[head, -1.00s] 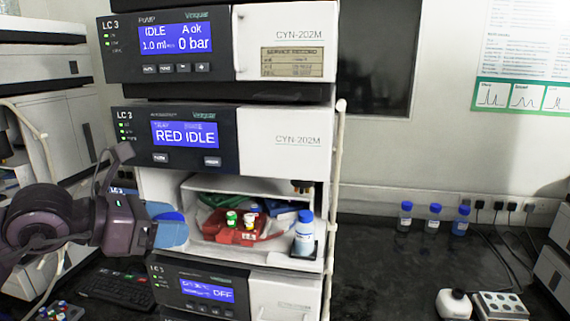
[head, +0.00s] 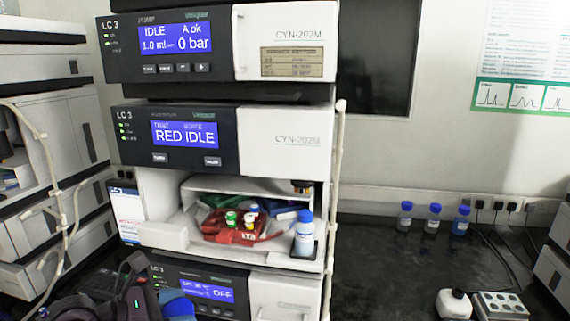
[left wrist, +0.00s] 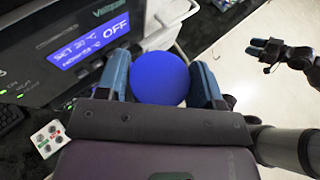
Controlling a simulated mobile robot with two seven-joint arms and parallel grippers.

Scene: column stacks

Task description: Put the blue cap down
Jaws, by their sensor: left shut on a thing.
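The blue cap (left wrist: 162,78) is a round, plain blue disc in the left wrist view. My left gripper (left wrist: 165,88) is shut on it, with one blue fingertip on each side. In the head view my left gripper (head: 178,300) is low at the left, in front of the bottom unit with the OFF display. The cap cannot be made out clearly there. A dark gripper that appears to be my right one (left wrist: 262,55) shows at the upper right of the left wrist view, over the floor. Its jaw opening is too small to judge.
An open bay holds a red tray (head: 215,226) with small capped vials and a blue-capped bottle (head: 304,235). Blue-capped bottles (head: 434,218) stand at the back of the dark bench (head: 375,270). A white bottle (head: 453,303) and a vial block (head: 502,305) stand at the front right.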

